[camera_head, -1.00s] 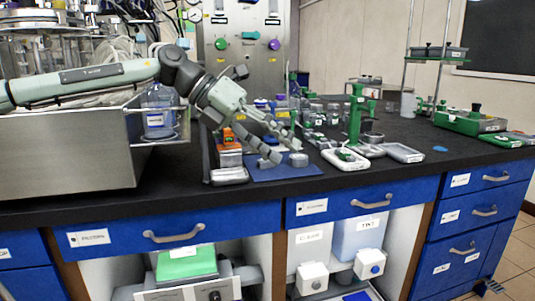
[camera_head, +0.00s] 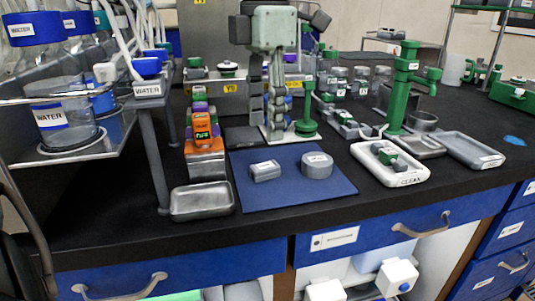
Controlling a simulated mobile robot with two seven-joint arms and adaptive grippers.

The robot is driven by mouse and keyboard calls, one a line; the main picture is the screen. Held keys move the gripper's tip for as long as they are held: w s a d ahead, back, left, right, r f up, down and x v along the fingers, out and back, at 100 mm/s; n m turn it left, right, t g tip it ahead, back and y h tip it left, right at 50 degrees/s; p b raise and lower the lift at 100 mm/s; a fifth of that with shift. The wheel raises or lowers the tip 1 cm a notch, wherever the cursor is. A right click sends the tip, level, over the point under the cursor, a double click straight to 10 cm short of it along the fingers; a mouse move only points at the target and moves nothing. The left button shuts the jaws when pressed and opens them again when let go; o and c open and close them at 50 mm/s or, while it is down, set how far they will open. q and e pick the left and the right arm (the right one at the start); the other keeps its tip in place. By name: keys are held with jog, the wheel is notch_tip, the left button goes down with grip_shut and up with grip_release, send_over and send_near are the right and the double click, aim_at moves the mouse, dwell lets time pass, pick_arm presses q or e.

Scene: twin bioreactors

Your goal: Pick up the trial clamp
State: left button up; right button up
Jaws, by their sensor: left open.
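No object in view carries a readable trial clamp label. A small green and grey clamp-like piece (camera_head: 386,154) lies in the white tray marked CLEAN (camera_head: 405,180), right of the blue mat. A grey block (camera_head: 265,171) and a grey round piece (camera_head: 317,165) lie apart on the blue mat (camera_head: 290,195). My right gripper is not in view.
A shallow metal tray (camera_head: 202,201) and an orange device (camera_head: 203,132) stand left of the mat. A green stand (camera_head: 402,90) rises behind the white tray, with another grey tray (camera_head: 466,150) to its right. A metal shelf with water vessels (camera_head: 62,130) fills the left.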

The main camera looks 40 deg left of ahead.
aim_at(267, 165)
pick_arm(q)
jog(key=shift+w+a+f, duration=0.1)
jog(key=shift+w, duration=0.1)
jog(key=shift+f, duration=0.3)
jog(key=f, duration=0.7)
jog(key=shift+d, duration=0.2)
jog(key=shift+c, duration=0.5)
jog(key=c, duration=0.8)
